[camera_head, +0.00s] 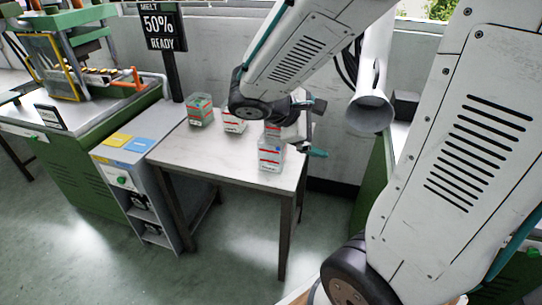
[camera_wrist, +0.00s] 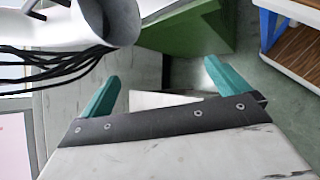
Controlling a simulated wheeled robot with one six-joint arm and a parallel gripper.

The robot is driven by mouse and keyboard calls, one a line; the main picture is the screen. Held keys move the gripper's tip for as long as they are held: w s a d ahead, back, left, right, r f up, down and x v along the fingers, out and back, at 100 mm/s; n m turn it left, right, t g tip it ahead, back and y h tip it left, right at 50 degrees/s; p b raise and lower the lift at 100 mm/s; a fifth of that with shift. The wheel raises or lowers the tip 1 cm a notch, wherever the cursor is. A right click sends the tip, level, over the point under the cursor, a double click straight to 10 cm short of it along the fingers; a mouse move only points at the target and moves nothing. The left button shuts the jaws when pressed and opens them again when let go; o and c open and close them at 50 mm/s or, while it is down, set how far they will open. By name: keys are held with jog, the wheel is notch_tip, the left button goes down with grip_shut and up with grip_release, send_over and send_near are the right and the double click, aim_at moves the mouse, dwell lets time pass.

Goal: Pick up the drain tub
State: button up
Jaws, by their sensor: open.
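Several clear tubs with red-and-white labels stand on the small white table (camera_head: 220,155). One tub (camera_head: 200,110) with greenish contents is at the back left. Another tub (camera_head: 234,124) is beside it, partly behind my arm. A front tub (camera_head: 270,155) stands near the right edge, with another tub (camera_head: 272,130) just behind it, partly hidden. I cannot tell which is the drain tub. My gripper (camera_head: 317,130) is open and empty, right of the front tub. In the wrist view, the teal fingers of my gripper (camera_wrist: 164,86) are spread apart, with no tub in view.
A white duct hood (camera_head: 370,112) hangs right of my gripper and shows in the wrist view (camera_wrist: 110,20). A grey cabinet (camera_head: 125,165) with yellow and blue pads adjoins the table's left side. A black sign post (camera_head: 170,75) rises behind. The table's front left is clear.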

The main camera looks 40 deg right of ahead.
aim_at(269, 147)
jog(key=w+f+n+t, duration=0.3)
jog(key=w+f+n, duration=0.2)
jog(key=w, duration=0.1)
jog(key=w+a+f+n+t, duration=0.1)
jog(key=w+f+n+t, duration=0.2)
jog(key=w+f+n, duration=0.3)
jog(key=w+f+n+t+h, duration=0.1)
jog(key=w+f+n+t, duration=0.3)
jog(key=w+f+n, duration=0.2)
jog(key=shift+w+a+f, duration=0.25)
jog(key=shift+w+a, duration=0.15)
jog(key=shift+w, duration=0.25)
jog(key=w+d, duration=0.1)
jog(key=w+d+f, duration=0.1)
jog(key=shift+d+f+n, duration=0.3)
jog(key=shift+n, duration=0.1)
jog(key=x, duration=0.5)
jog(key=shift+f, duration=0.3)
jog(key=c, duration=0.9)
